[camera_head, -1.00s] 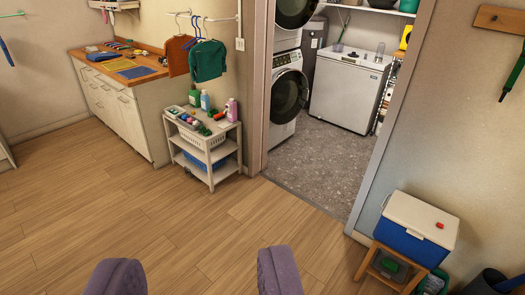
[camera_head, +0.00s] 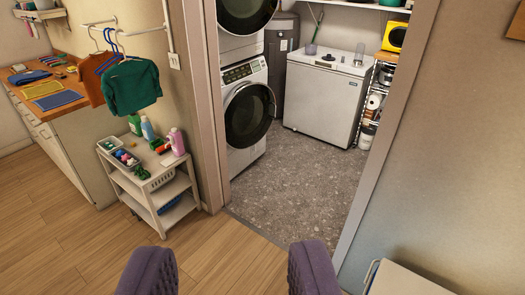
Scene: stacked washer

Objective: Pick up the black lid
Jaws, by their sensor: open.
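My gripper (camera_head: 230,254) shows as two purple padded fingers at the bottom of the view. They are wide apart with only wood floor between them, so it is open and empty. I cannot make out a black lid for certain. A small dark item (camera_head: 328,58) lies on top of the white chest freezer (camera_head: 318,98) in the back room, too small to tell what it is. My gripper is far from it, on the near side of the doorway.
The doorway ahead opens onto clear grey floor (camera_head: 300,185). A stacked washer (camera_head: 248,115) stands inside at its left. A white cart (camera_head: 158,188) with bottles stands left of the doorway. A white cooler (camera_head: 405,282) is at the lower right.

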